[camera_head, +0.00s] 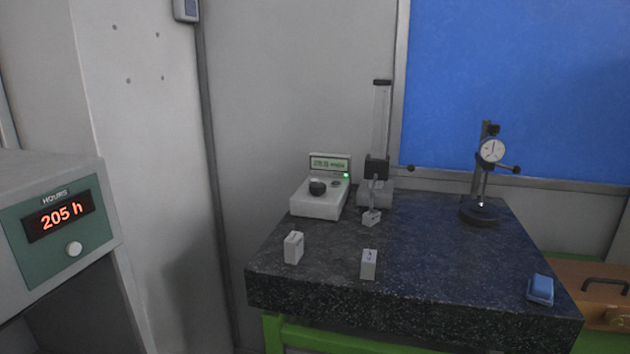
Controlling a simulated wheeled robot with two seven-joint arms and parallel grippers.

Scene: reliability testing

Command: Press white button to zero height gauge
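The height gauge (380,130) stands at the back of the dark granite table (430,245), with an upright column and a dark slider. Beside it on the left is a white control box (318,205) with a dark knob (318,187), a lit green display (330,163) whose digits are too small to read surely, and a small green light. A small pale spot near the knob may be a button; I cannot tell. A round white button (74,248) is clear on the "HOURS" panel (60,225) at the left, which reads 205 h. Neither gripper is in view.
White blocks (293,247) and (369,264) stand near the table's front left, and another small block (371,217) is by the gauge. A dial indicator stand (480,210) is at the back right. A blue object (541,289) lies at the front right. The table's middle right is clear.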

